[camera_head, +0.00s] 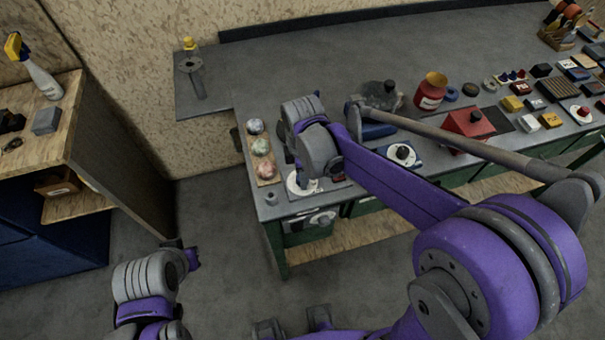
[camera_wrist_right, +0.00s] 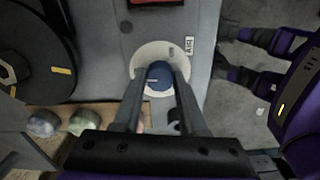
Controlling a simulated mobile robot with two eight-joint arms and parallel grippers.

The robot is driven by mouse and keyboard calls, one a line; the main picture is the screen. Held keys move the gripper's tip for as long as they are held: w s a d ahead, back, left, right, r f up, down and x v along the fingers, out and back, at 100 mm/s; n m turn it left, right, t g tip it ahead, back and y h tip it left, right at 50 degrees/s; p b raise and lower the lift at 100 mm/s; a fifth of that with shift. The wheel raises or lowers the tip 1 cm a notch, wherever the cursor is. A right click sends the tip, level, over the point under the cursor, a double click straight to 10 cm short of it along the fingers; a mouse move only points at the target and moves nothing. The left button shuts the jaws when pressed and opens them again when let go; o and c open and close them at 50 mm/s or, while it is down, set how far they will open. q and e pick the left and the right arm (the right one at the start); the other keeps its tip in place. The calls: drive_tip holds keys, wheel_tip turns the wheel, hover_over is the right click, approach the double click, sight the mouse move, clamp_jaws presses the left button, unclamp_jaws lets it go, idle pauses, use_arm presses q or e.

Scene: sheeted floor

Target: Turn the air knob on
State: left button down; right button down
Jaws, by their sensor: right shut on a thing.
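The air knob is a round blue knob (camera_wrist_right: 160,77) on a white disc (camera_wrist_right: 145,57) with a small label that seems to read AIR (camera_wrist_right: 188,47). In the head view the white disc (camera_head: 293,185) is at the near left corner of the workbench, and my right gripper (camera_head: 311,186) reaches down over it. In the right wrist view my right gripper (camera_wrist_right: 160,80) has its two fingers on either side of the blue knob, shut on it. How far the knob is turned cannot be told. My left arm is at the lower left of the head view; its fingers are not clear.
The grey workbench (camera_head: 290,60) holds several other knobs, switches and blocks to the right. Several mottled balls on a wooden strip (camera_head: 264,160) lie beside the disc. A wooden shelf unit (camera_head: 95,120) stands at the left, with bare floor between.

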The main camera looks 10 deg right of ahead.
drive_tip(key=m+b, duration=0.1)
drive_tip(key=m, duration=0.9)
drive_tip(key=shift+m+b, duration=0.35)
drive_tip(key=shift+m, duration=0.05)
drive_tip(key=m, duration=0.5)
drive_tip(key=shift+m, duration=0.3)
drive_tip(key=m, duration=0.5)
drive_tip(key=shift+m+b, duration=0.4)
drive_tip(key=shift+c, duration=2.2)
unclamp_jaws()
wheel_tip(320, 180, up, 11)
drive_tip(key=shift+p, duration=0.4)
